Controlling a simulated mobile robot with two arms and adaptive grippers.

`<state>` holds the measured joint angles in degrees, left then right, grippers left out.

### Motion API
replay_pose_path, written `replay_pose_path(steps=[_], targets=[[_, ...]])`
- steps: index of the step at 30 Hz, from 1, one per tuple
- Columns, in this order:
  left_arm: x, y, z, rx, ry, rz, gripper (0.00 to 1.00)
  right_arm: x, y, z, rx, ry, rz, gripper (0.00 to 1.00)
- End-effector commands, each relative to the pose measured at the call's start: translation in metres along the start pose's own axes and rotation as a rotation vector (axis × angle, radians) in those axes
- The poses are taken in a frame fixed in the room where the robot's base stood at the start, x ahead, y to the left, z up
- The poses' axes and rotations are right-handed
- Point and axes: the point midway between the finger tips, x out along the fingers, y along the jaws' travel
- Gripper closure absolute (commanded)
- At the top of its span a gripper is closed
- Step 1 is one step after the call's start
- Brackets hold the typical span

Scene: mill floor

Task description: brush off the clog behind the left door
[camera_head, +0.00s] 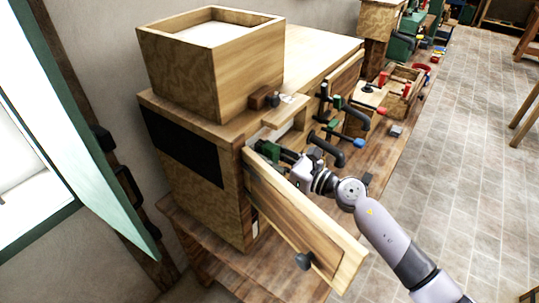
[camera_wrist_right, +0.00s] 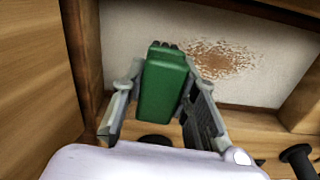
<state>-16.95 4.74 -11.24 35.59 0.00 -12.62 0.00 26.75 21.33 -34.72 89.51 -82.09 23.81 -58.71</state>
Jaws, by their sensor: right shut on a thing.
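The wooden mill cabinet (camera_head: 205,190) has its left door (camera_head: 290,215) swung open towards the front, with a dark knob (camera_head: 304,260) on it. My right gripper (camera_head: 287,159) is at the opening behind this door. It is shut on a green brush (camera_wrist_right: 163,88), whose dark bristle end points into the compartment. The clog (camera_wrist_right: 225,58) is a brown speckled patch on a pale surface inside, just right of the brush's far end in the right wrist view. Whether the bristles touch it, I cannot tell. My left gripper is not in view.
A hopper (camera_head: 210,75) with white contents stands on the cabinet. A second door (camera_head: 343,80) and dark handles (camera_head: 332,150) are right of my gripper. Clamps and boxes (camera_head: 400,90) line the bench. The tiled floor (camera_head: 470,140) at right is mostly clear.

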Motion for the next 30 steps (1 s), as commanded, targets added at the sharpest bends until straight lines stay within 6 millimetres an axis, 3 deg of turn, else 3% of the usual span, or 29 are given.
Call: replay_pose_path(steps=[7, 30], targets=[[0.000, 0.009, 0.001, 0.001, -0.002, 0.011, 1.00, 0.000, 0.000, 0.000, 0.000, -0.001, 0.000, 0.95], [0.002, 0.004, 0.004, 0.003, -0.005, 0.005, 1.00, 0.016, 0.000, 0.000, 0.000, -0.001, -0.001, 0.95]])
